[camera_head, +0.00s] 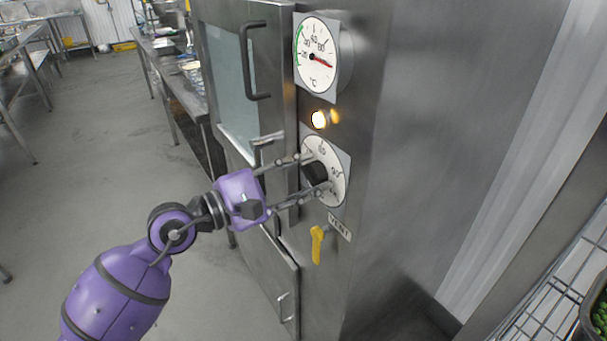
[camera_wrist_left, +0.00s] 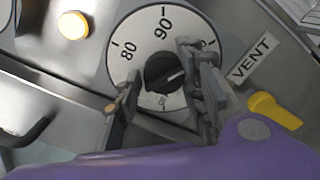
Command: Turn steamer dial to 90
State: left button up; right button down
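The steamer dial (camera_head: 337,168) is a white round face with a dark knob (camera_head: 316,173) on the steel steamer front. In the left wrist view the dial face (camera_wrist_left: 145,35) shows 80 and 90, and the black knob (camera_wrist_left: 163,70) has a pale mark on its right side, not at 90. My left gripper (camera_head: 316,174) reaches in from the left with its fingers apart, one on each side of the knob. In the wrist view the right finger is close to the knob, and a gap shows at the left finger. Contact cannot be told. My right gripper is not in view.
A temperature gauge (camera_head: 316,50) with a red needle sits above a lit lamp (camera_head: 320,119). A yellow vent lever (camera_head: 317,244) is below the dial. The steamer door handle (camera_head: 254,60) sticks out at the left. A wire rack (camera_head: 555,305) stands at lower right.

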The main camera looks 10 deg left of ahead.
pick_arm(q)
jog(key=c, duration=0.6)
jog(key=shift+r, duration=0.1)
jog(key=shift+c, duration=0.2)
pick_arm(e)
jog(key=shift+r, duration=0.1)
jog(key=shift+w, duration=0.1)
